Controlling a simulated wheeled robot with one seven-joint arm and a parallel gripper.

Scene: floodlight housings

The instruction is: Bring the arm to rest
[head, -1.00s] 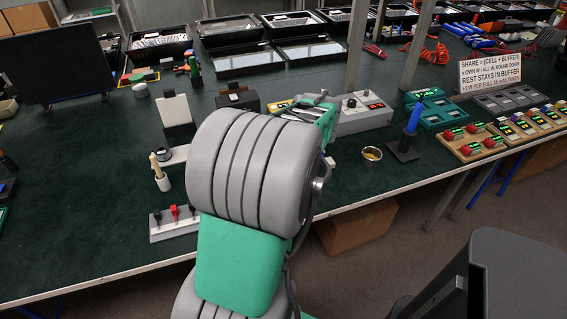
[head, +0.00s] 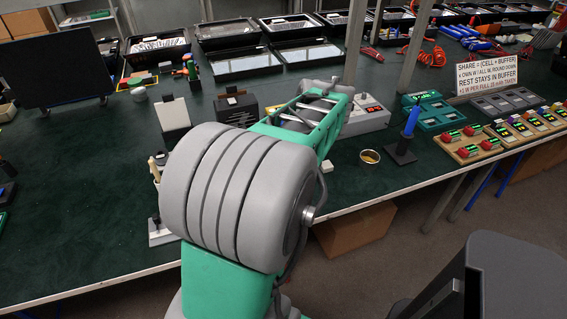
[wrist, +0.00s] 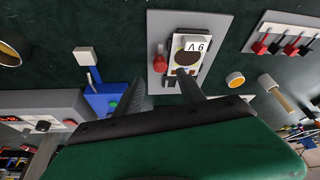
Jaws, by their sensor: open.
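My arm crosses the middle of the head view, over the bench (head: 70,190). My gripper is hidden there behind the arm's big grey joint. In the wrist view my gripper (wrist: 162,80) is open, its two dark fingers apart with nothing seen between them. Beyond the fingertips is a grey plate (wrist: 218,22) bearing a unit with a white label reading "6 V" upside down and a red knob (wrist: 159,58). The right fingertip overlaps this unit in the picture; I cannot tell whether they touch.
A grey control box (head: 366,118), a brass cup (head: 370,157) and a blue tool in a black stand (head: 411,122) are near my arm's right side. A dark monitor (head: 55,65) stands at left. A black chair (head: 515,260) is at lower right. The left bench is largely clear.

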